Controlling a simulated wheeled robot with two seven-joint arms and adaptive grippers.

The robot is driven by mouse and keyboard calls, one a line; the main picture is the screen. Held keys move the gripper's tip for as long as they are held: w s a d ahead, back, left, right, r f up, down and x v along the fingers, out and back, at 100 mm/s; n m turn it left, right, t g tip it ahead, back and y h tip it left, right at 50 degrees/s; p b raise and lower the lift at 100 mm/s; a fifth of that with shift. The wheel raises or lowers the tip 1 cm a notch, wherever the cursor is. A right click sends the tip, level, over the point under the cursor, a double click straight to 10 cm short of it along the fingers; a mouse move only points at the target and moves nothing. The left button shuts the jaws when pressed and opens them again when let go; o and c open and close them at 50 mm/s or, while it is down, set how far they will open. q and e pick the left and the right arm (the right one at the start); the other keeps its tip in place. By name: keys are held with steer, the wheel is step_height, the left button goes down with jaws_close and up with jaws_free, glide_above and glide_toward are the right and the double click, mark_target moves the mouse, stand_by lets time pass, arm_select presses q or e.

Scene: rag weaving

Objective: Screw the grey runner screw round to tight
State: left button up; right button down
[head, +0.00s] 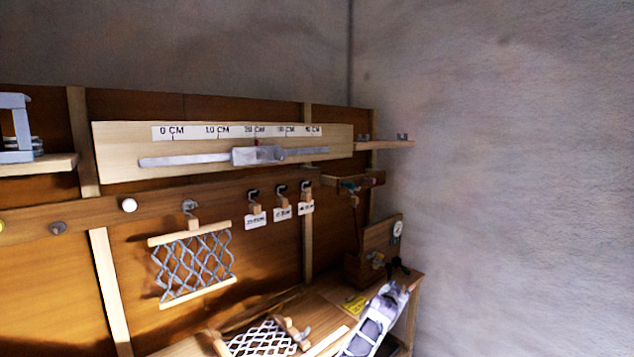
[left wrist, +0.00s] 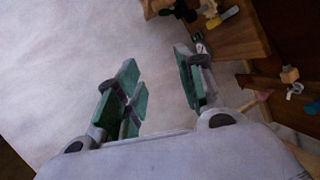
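In the head view a grey runner (head: 258,155) sits on a grey rail (head: 185,160) on a pale board with a centimetre scale. It is below the 20 CM and 30 CM marks. A small dark knob shows at its right side, but I cannot tell whether it is the screw or how tight it is. My left gripper (left wrist: 160,88) is open and empty in the left wrist view, its green pads wide apart before a grey wall.
A lattice weave (head: 192,262) hangs under the rail. Hooks with tagged wooden blocks (head: 282,210) hang beside it. A bench (head: 300,318) below holds another white lattice (head: 262,340) and a yellow card (head: 354,304). A shelf (head: 385,145) ends near the bare right wall.

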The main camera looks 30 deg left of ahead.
arm_select(q)
step_height(320, 180, up, 39)
steer(key=n+t+y+p, duration=0.1)
steer(key=t+y+p, duration=0.1)
steer(key=t+y, duration=0.15)
steer(key=s+a+r+n+g+y, duration=0.2)
steer(key=s+a+r+n+y, duration=0.25)
steer(key=s+r, duration=0.45)
steer(key=s+a+r+n+g+y, duration=0.2)
steer(key=s+a+r+n+y, duration=0.15)
steer(key=s+a+r, duration=0.55)
steer(key=n+g+y+p, duration=0.1)
steer(key=n+g+y, duration=0.1)
steer(key=n+g, duration=0.65)
glide_toward(283, 152)
steer(key=v, duration=0.4)
steer(key=shift+w+d+r+g, duration=0.1)
steer(key=shift+w+d+g, duration=0.05)
steer(key=shift+g, duration=0.15)
arm_select(e)
steer(key=r, duration=0.1)
steer(key=a+r, duration=0.1)
steer(key=r, duration=0.1)
steer(key=shift+s+a, duration=0.15)
steer(key=shift+s, duration=0.1)
arm_select(q)
steer(key=shift+w, duration=0.1)
arm_select(e)
steer(key=shift+r, duration=0.1)
